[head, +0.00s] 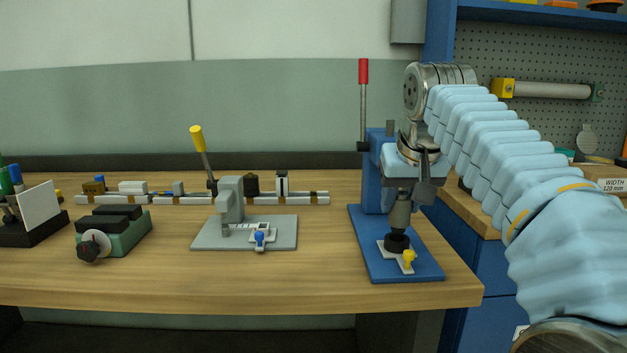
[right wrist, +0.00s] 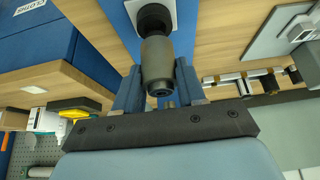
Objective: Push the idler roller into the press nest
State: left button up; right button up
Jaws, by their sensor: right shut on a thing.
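The idler roller (head: 401,214), a grey-brown cylinder, stands upright over the black press nest (head: 397,243) on the blue press. Its lower end meets the nest's dark ring; how deep it sits I cannot tell. In the right wrist view the roller (right wrist: 157,62) points at the nest (right wrist: 154,18), with its near end toward me. My right gripper (head: 404,192) is above the nest, shut on the roller's upper part. Its blue fingers (right wrist: 157,88) flank the roller in the right wrist view. My left gripper is out of view.
The blue press (head: 375,170) has a red-topped lever (head: 363,100) and a yellow knob (head: 409,256) beside the nest. A grey fixture plate (head: 270,238) with a blue knob and a green vise (head: 128,235) stand to the left. Bare wood lies between fixture and press.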

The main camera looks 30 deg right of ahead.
jog(key=shift+f+b, duration=1.05)
jog(key=shift+f, duration=0.35)
dwell(0.7)
jog(key=o, duration=1.2)
